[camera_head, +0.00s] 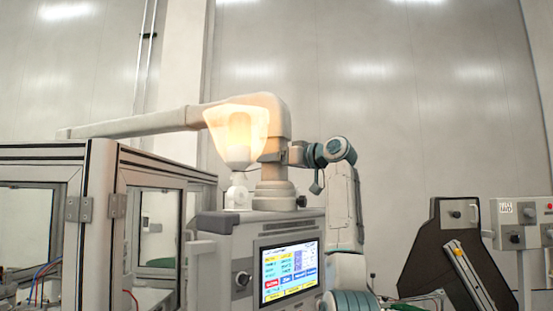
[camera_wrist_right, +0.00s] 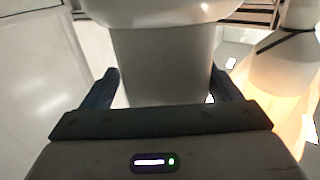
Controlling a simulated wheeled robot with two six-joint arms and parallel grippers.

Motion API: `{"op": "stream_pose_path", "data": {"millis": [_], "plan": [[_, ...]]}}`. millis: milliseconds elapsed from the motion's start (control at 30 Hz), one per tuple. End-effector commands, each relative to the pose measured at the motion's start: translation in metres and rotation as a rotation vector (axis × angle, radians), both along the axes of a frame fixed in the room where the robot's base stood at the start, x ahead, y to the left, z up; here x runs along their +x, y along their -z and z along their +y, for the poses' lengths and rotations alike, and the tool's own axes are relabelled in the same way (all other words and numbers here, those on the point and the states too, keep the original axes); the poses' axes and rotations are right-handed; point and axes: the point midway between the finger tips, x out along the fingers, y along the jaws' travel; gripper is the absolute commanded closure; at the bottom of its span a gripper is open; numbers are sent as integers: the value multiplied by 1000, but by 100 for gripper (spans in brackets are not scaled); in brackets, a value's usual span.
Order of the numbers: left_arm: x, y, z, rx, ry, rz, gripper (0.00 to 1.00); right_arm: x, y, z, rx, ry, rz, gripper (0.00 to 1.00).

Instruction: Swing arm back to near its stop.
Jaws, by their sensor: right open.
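The swing arm (camera_head: 150,123) is a long beige-grey boom. It reaches left from a rounded elbow on top of a short upright post (camera_head: 273,174) on the control console. My right gripper (camera_head: 277,157) comes in from the right at this post, partly hidden there. In the right wrist view my open right gripper (camera_wrist_right: 165,92) has one dark finger on each side of the grey post (camera_wrist_right: 160,60). The fingers lie close to its sides; I cannot tell whether they touch. The stop cannot be made out. My left gripper is not in view.
A glowing lamp (camera_head: 238,135) stands just left of the post, and shows at right in the wrist view (camera_wrist_right: 285,70). The console (camera_head: 230,255) carries a lit screen (camera_head: 287,272). A glazed enclosure (camera_head: 98,220) stands left under the boom. Dark panel (camera_head: 430,262) and grey boxes (camera_head: 520,222) stand right.

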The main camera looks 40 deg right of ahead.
Motion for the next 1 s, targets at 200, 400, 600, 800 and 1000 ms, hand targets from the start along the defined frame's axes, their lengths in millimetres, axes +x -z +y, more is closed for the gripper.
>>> {"op": "stream_pose_path", "data": {"millis": [200, 400, 600, 800, 1000], "plan": [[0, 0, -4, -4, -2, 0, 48, -1, -2, -2, 2, 6, -6, 24], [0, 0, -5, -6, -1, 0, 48, -1, -4, -1, 1, 5, -8, 24], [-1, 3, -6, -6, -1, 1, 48, -5, -3, -2, 2, 5, -10, 24], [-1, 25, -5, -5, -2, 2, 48, -36, 0, -6, 0, 6, -14, 24], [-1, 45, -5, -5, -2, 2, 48, -77, -1, -10, -1, 3, -12, 24]]}}
